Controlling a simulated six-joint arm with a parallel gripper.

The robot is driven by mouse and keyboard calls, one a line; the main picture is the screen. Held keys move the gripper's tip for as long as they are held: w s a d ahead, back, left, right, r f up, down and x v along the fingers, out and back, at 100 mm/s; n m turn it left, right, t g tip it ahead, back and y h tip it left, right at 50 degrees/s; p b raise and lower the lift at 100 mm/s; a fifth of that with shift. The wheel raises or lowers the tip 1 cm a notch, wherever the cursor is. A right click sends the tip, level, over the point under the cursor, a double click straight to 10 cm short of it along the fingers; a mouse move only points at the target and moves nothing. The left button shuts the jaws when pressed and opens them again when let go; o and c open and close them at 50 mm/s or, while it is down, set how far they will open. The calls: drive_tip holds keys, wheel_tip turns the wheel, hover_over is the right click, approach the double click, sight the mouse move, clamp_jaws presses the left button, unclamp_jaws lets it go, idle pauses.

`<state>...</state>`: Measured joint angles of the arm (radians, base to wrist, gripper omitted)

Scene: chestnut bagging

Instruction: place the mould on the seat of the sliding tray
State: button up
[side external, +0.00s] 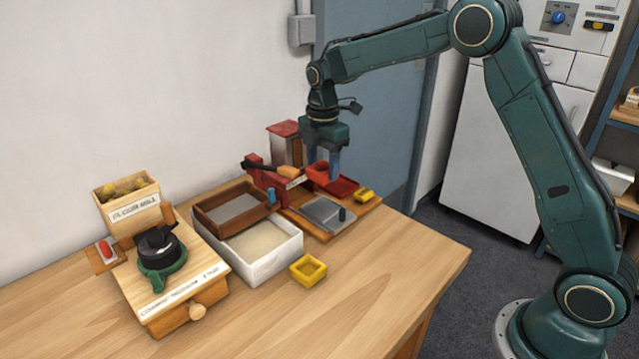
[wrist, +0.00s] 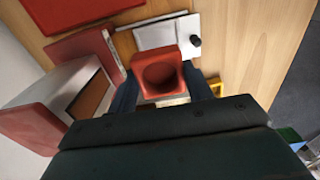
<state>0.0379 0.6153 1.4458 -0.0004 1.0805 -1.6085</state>
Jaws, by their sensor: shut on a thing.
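My gripper (side external: 322,165) is shut on the mould. In the wrist view the mould (wrist: 163,94) is a red block with a round hollow, held between the two blue fingers (wrist: 160,96). In the side view the red mould (side external: 318,171) shows partly behind the fingers, above the work board. The sliding tray (side external: 322,210) looks like a grey plate with a black knob, lying on a wooden board. It also shows in the wrist view (wrist: 152,37), beyond the mould. The mould appears raised and apart from it. I cannot make out the seat clearly.
A red flat piece (side external: 343,188) and a yellow piece (side external: 364,195) lie close by the gripper. A red-topped press (side external: 284,129) stands behind. The right front table is clear.

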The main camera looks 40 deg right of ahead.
sight(323, 167)
drive_tip(key=shift+f, duration=2.3)
drive_tip(key=shift+f, duration=2.1)
drive_tip(key=shift+f, duration=0.1)
drive_tip(key=o, duration=1.1)
wheel_tip(323, 167, up, 12)
drive_tip(key=shift+r, duration=0.1)
